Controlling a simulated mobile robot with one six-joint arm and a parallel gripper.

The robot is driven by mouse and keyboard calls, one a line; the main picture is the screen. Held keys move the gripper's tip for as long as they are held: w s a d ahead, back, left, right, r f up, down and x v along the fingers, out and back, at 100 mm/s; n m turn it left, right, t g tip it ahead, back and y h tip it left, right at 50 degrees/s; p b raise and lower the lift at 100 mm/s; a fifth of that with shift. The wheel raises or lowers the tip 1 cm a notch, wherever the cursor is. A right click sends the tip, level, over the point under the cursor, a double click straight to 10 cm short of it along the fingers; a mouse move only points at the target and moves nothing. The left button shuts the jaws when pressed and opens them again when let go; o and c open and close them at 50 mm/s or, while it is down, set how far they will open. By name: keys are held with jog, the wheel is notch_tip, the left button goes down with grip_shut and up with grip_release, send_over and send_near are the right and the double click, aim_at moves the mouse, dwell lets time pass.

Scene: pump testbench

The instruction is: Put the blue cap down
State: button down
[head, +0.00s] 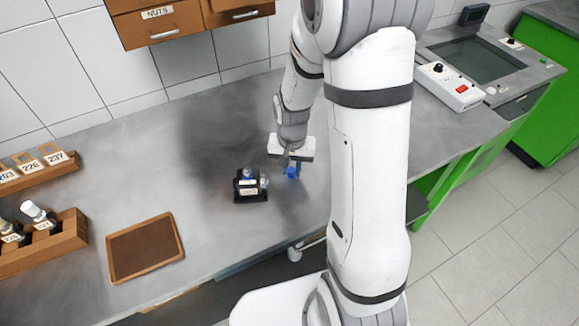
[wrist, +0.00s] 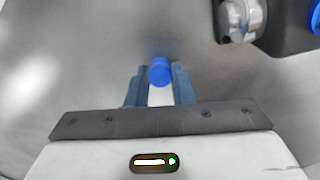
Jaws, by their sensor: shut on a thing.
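The blue cap (head: 292,172) is small and sits between the fingertips of my gripper (head: 288,168) in the head view. In the wrist view the blue cap (wrist: 160,71) is held between the two fingers of my gripper (wrist: 159,80), which is shut on it. The grey table (head: 225,250) lies below. I cannot tell whether the cap touches the tabletop. The black pump (head: 250,187) stands just left of my gripper in the head view. Part of the pump (wrist: 268,22) shows at the upper right of the wrist view, apart from the cap.
A brown tray (head: 146,273) lies at the front left. Wooden racks (head: 50,246) with bottles stand at the far left. Drawers (head: 160,22) hang above the back. A control box (head: 449,87) is at the right. The table around my gripper is mostly clear.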

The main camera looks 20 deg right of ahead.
jog(key=shift+f, duration=0.25)
jog(key=c, duration=1.3)
grip_release()
jog(key=shift+r, duration=0.1)
jog(key=shift+o, duration=0.2)
